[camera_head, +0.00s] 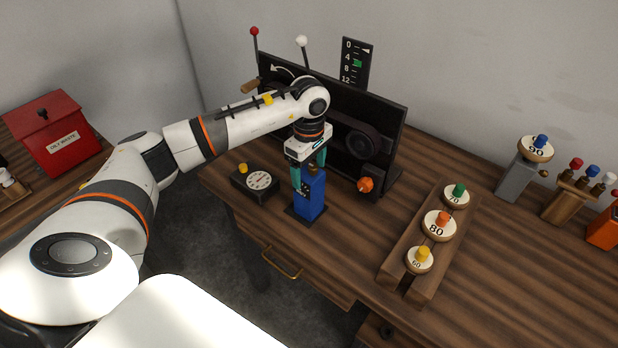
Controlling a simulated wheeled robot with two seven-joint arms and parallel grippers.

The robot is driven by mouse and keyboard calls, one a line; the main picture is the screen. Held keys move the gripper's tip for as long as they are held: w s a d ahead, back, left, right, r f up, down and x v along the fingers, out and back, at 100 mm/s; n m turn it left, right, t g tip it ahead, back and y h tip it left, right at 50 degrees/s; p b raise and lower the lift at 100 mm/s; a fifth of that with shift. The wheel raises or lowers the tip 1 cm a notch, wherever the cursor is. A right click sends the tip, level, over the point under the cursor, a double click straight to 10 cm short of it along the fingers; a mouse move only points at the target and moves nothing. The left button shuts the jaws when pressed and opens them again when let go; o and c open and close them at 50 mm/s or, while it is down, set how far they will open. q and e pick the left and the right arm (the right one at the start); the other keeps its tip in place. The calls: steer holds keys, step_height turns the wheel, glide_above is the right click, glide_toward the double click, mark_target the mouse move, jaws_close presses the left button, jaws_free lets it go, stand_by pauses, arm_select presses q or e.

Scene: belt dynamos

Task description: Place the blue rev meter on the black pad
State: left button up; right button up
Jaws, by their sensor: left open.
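The blue rev meter (311,201) is an upright blue block near the front edge of the wooden bench. It stands on a small dark square, the black pad (292,211), whose edges show around its foot. My left gripper (309,183) points down at the top of the rev meter, with its teal fingers open on either side of it. Whether a finger touches it I cannot tell. The gripper partly hides the top of the rev meter. My right gripper is not in view.
A black dial box (259,181) with a yellow knob sits left of the pad. A dark upright panel (391,115) with pulleys stands behind, with an orange knob (365,185). A wooden rack (430,262) of numbered weights is at right. A red bin (60,138) is far left.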

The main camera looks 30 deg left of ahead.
arm_select(q)
step_height(320, 180, up, 8)
steer(key=shift+f+b, duration=0.1)
steer(key=shift+b, duration=1.15)
steer(key=shift+r, duration=0.6)
